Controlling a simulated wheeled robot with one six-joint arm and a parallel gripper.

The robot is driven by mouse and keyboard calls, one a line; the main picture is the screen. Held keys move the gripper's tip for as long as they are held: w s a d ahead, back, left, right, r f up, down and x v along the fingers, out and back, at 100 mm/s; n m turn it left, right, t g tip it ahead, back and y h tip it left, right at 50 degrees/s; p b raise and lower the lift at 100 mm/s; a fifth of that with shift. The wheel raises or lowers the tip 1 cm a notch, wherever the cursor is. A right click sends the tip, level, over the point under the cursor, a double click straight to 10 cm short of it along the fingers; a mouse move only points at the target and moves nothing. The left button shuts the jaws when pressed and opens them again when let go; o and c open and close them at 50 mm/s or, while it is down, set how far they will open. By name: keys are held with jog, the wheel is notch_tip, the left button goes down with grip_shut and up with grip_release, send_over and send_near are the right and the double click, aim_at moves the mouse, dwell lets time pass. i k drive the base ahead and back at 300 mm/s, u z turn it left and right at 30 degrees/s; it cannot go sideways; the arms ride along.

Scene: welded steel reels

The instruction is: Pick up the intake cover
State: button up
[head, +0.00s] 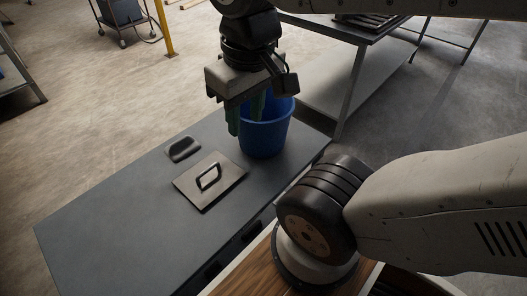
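A flat square dark plate with a raised loop handle (209,179), which looks like the intake cover, lies on the grey table (110,225). Its handle stands up from the middle of the plate, and nothing covers it. My gripper (246,116) points down above the table, behind and to the right of the plate, in front of a blue bucket (265,138). Its two green fingers are apart with nothing seen between them. The gripper hides part of the bucket's rim; whether its fingertips touch the bucket cannot be told.
A small dark rounded block (183,149) lies just behind the plate. The table's left part is clear. A metal workbench (352,32) stands behind on the right, and a yellow post (163,25) and a wheeled cart (122,14) are at the back.

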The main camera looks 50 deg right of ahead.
aim_at(205, 182)
jog(key=z, duration=1.05)
jog(key=k, duration=1.4)
jog(key=u, duration=0.5)
jog(key=i, duration=1)
